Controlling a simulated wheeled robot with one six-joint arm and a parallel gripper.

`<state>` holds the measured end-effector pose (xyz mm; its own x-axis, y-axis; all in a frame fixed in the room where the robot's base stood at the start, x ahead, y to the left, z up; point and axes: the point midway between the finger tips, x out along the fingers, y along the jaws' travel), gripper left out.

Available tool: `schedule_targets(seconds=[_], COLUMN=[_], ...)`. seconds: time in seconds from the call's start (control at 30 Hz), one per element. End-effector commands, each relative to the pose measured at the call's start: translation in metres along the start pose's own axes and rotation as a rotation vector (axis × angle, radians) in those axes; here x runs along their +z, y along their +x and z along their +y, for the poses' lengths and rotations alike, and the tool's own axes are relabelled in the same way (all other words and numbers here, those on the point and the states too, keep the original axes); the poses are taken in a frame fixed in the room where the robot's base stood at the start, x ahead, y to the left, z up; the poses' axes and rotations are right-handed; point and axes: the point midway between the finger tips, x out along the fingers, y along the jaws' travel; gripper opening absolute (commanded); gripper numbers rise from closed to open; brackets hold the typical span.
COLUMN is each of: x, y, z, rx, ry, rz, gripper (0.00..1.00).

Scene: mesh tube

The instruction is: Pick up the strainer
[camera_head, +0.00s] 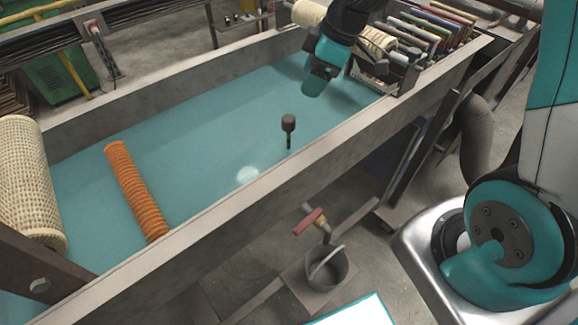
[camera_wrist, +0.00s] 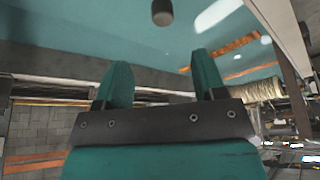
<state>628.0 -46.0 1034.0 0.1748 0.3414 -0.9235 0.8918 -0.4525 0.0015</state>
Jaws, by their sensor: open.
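A small dark cylinder on a thin stem (camera_head: 288,123), which may be the strainer, is in the blue-green liquid of the long trough. Its dark round end (camera_wrist: 162,12) also shows at the top of the wrist view, beyond the fingers and apart from them. My gripper (camera_head: 313,90) is above the trough, to the upper right of this dark piece in the head view. In the wrist view my two teal fingers (camera_wrist: 160,58) are spread with nothing between them.
The trough has raised grey walls (camera_head: 230,194). An orange ribbed tube (camera_head: 136,190) and a pale mesh roll (camera_head: 28,185) are at the left. A rack of coloured frames (camera_head: 425,35) stands at the back right. A grey bucket (camera_head: 328,268) is outside the front wall.

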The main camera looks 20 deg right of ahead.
Motion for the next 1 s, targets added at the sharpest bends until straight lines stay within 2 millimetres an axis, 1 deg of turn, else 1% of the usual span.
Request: schedule_targets(seconds=[0.03,0.1,0.3,0.4,0.63,0.83,0.9,1.0], x=[0.0,0.0,0.0,0.0,-0.001,-0.002,-0.001,-0.001], y=[0.012,0.028,0.07,0.083,0.099,0.129,0.137,0.142], z=[-0.002,-0.002,-0.002,-0.001,-0.003,-0.005,-0.005,-0.004], rx=[-0.007,-0.007,-0.004,-0.003,-0.004,-0.004,-0.003,-0.001], ry=[0.001,0.002,0.001,0.002,0.002,0.002,0.002,0.002], rz=[-0.004,-0.004,-0.003,-0.002,-0.002,-0.003,-0.002,-0.001], gripper=[0.64,0.64,0.64,0.64,0.64,0.64,0.64,0.64])
